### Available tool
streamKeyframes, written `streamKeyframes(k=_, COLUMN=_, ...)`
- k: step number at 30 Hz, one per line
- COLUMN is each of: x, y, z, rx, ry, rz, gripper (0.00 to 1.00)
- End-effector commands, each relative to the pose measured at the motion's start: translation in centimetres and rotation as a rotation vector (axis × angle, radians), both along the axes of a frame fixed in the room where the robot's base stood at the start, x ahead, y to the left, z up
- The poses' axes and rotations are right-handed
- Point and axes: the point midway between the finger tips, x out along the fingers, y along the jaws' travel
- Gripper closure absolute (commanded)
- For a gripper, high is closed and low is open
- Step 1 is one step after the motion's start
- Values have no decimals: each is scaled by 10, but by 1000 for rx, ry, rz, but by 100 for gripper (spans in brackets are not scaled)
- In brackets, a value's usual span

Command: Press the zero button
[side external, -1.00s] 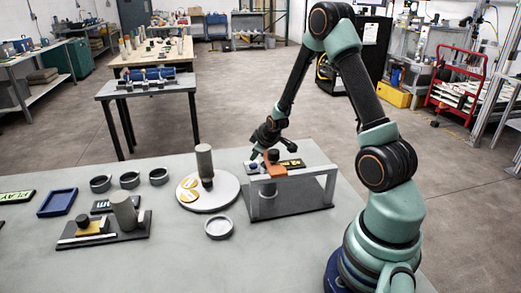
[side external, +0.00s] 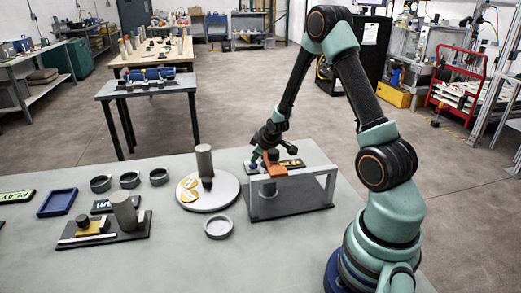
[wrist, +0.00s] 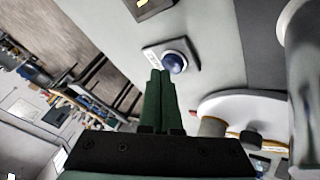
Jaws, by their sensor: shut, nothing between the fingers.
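A dark blue domed button (wrist: 175,61) sits on a small pale plate with dark lettering, too blurred to read. My gripper (wrist: 160,72) is shut and empty. In the wrist view its fingertips are just short of the button and a little left of it.
A round white turntable (side external: 225,193) with a grey cylinder (side external: 204,162) stands to the left. Small dark rings and a blue tray (side external: 57,201) lie further left.

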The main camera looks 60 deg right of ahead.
Motion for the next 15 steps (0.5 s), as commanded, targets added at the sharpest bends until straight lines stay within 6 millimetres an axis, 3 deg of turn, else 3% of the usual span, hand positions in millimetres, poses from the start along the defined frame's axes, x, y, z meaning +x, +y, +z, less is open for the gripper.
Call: streamKeyframes(k=15, x=0, y=0, z=-6, rx=1, ry=1, rz=0, gripper=100)
